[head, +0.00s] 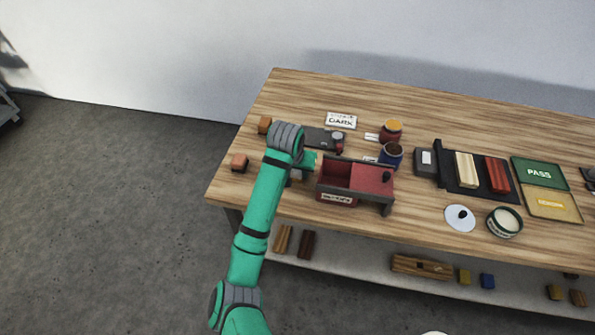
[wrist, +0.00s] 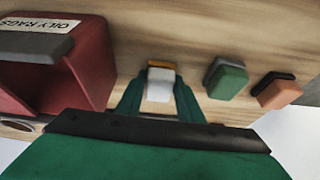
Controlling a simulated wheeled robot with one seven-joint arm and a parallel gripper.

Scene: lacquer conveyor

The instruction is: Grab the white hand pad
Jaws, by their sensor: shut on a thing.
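The white hand pad (wrist: 159,90) shows in the wrist view as a small white block with a tan and dark band at its far end. It sits between the two green fingers of my gripper (wrist: 160,82), which are shut on it. Wood surface shows around it; I cannot tell whether the pad touches the table. In the head view my gripper (head: 299,172) is low over the table's left part, just left of the red box, and my arm hides the pad.
The red oily-rags box (head: 372,178) stands close beside my gripper; its open side also shows in the wrist view (wrist: 88,62). A green block (wrist: 228,79) and an orange block (wrist: 277,92) lie on the other side. Cups (head: 391,156) stand behind the box. The table (head: 285,95) is clear at back left.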

